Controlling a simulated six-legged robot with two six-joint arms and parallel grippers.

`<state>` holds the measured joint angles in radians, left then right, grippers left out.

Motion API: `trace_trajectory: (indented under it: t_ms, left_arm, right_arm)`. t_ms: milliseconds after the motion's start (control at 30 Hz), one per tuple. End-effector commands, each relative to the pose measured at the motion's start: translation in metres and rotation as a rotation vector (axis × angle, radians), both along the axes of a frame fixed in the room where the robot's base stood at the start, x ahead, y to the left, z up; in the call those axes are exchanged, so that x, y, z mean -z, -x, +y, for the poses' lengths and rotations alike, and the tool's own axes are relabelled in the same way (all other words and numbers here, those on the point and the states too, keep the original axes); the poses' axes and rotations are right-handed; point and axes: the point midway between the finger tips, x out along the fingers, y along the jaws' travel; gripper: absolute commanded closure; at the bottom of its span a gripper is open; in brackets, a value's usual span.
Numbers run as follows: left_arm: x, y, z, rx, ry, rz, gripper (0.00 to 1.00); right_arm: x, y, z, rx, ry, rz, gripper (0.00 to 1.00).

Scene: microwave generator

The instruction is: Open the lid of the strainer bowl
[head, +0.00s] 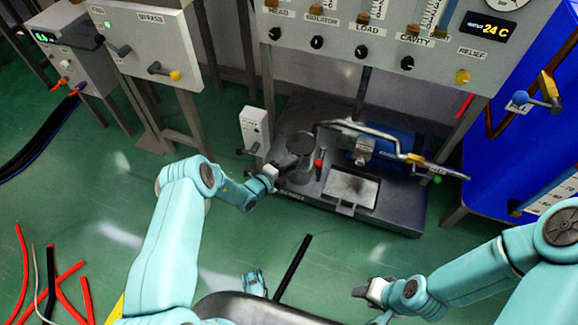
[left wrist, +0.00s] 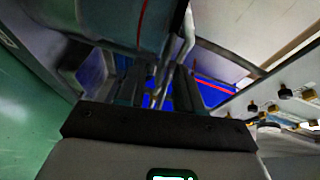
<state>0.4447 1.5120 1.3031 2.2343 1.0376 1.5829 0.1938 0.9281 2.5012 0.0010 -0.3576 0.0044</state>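The strainer bowl (head: 301,168) looks like a dark grey upright cylinder on the left part of the grey skid. Its dark round lid (head: 300,143) appears to lie flat on top; I cannot make out a hinge or handle. My left gripper (head: 284,169) is at the bowl's left side, its dark fingers close to the wall; contact cannot be told. In the left wrist view two dark fingers (left wrist: 155,88) stand apart, with a silver pipe and blue surface seen between them. My right gripper (head: 364,292) is low at the right, away from the skid, its fingers unclear.
A bent silver pipe (head: 390,134) with a red-tipped handle (head: 318,164) beside the bowl crosses the skid. A blue motor (head: 395,148) and a pale plate (head: 352,187) are to the right. A small white box (head: 254,128) stands left. The green floor (head: 330,260) in front is mostly clear.

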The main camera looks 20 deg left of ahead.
Motion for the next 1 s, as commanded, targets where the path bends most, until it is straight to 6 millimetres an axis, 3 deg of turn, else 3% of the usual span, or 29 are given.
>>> trace_trajectory:
  t_ms: [133, 267, 1000]
  left_arm:
    - [-0.0003, 0.0002, 0.0000, 0.000, 0.000, 0.000, 0.65]
    - [-0.0004, 0.0002, 0.0000, 0.000, 0.000, 0.000, 1.00]
    - [0.0001, 0.0009, 0.0004, 0.000, 0.000, 0.001, 1.00]
  right_arm:
    - [-0.0004, -0.0001, -0.0001, 0.000, 0.000, 0.000, 0.57]
    - [-0.0003, 0.0000, 0.0001, 0.000, 0.000, 0.000, 0.57]
    - [-0.0003, 0.0003, 0.0002, -0.001, 0.000, 0.001, 0.57]
